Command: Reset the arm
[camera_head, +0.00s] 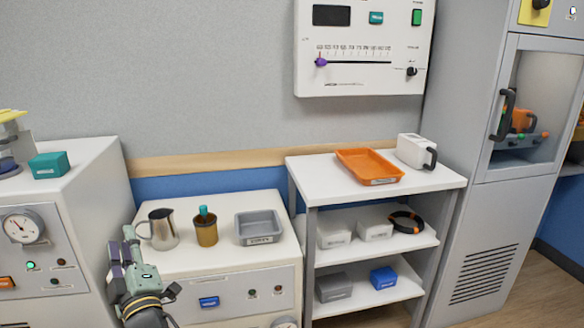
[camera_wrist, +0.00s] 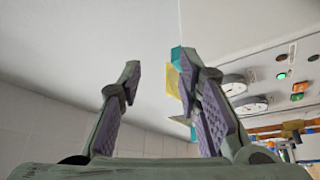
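My gripper (camera_head: 126,250) is in the lower left of the head view, raised in front of the low white cabinet. In the wrist view my gripper (camera_wrist: 165,95) shows two fingers with purple pads, spread apart, with nothing between them. The gripper is open and empty. Part of my arm below it is cut off by the lower edge of the head view.
A shelf unit (camera_head: 445,180) bears an orange tray (camera_head: 385,178). A left cabinet (camera_head: 88,165) holds a teal box (camera_head: 49,165).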

